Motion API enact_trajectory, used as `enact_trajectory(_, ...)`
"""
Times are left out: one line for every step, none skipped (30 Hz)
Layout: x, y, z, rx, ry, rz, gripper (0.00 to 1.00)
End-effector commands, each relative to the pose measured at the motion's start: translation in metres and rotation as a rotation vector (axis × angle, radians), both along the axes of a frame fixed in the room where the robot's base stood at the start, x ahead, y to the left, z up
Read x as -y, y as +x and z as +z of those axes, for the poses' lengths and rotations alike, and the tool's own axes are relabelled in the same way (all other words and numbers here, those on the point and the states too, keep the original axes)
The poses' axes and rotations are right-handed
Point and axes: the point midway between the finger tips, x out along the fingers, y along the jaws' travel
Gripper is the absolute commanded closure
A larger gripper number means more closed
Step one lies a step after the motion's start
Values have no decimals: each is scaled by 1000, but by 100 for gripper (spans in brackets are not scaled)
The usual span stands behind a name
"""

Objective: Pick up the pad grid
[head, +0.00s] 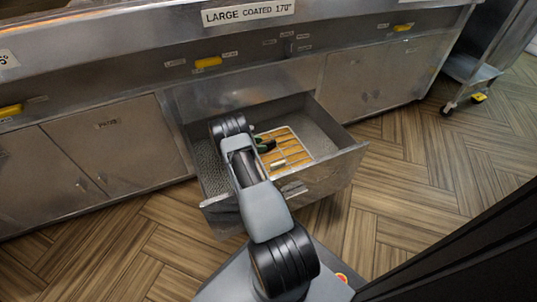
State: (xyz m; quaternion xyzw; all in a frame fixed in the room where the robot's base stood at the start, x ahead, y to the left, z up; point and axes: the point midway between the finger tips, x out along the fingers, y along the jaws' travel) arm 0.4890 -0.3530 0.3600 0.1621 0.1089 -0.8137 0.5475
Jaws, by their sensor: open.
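The pad grid (291,150) looks like a pale frame with orange-brown strips between light bars. It lies in the open drawer (340,170), right of the drawer's middle. My gripper (267,144) is over the drawer at the grid's left edge, with its dark end close to the grid. It is open, with nothing seen between its fingers. My arm hides part of the drawer and perhaps the grid's left side. I cannot tell whether the fingers touch the grid.
The drawer is pulled out from a steel fryer cabinet (375,75), with its walls around the grid. Closed cabinet doors (115,140) stand at the left. A wheeled steel cart (470,70) is at the upper right. The wood floor (440,180) right of the drawer is clear.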

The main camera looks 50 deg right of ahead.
Motion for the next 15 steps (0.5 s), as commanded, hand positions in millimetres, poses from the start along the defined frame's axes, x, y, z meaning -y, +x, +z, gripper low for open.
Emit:
enact_trajectory(7, -3, -7, 0, -1, -2, 51)
enact_trajectory(10, -5, -8, -1, -1, -2, 51)
enact_trajectory(14, -6, -9, 0, -1, -2, 51)
enact_trajectory(16, -7, -9, -1, -1, -2, 51)
enact_trajectory(18, -8, -10, -1, -1, -1, 51)
enact_trajectory(19, -8, -9, -1, -1, -1, 51)
enact_trajectory(19, -8, -9, -1, -1, 0, 51)
enact_trajectory(19, -8, -9, -1, -1, 0, 51)
enact_trajectory(19, -8, -8, -1, -1, 0, 51)
enact_trajectory(19, -8, -8, -1, -1, 0, 51)
enact_trajectory(19, -8, -8, -1, -1, 0, 51)
enact_trajectory(19, -8, -8, -1, -1, 0, 53)
enact_trajectory(19, -8, -8, -1, -1, 0, 56)
enact_trajectory(19, -8, -8, -1, -1, 0, 59)
enact_trajectory(19, -8, -8, -1, -1, 0, 63)
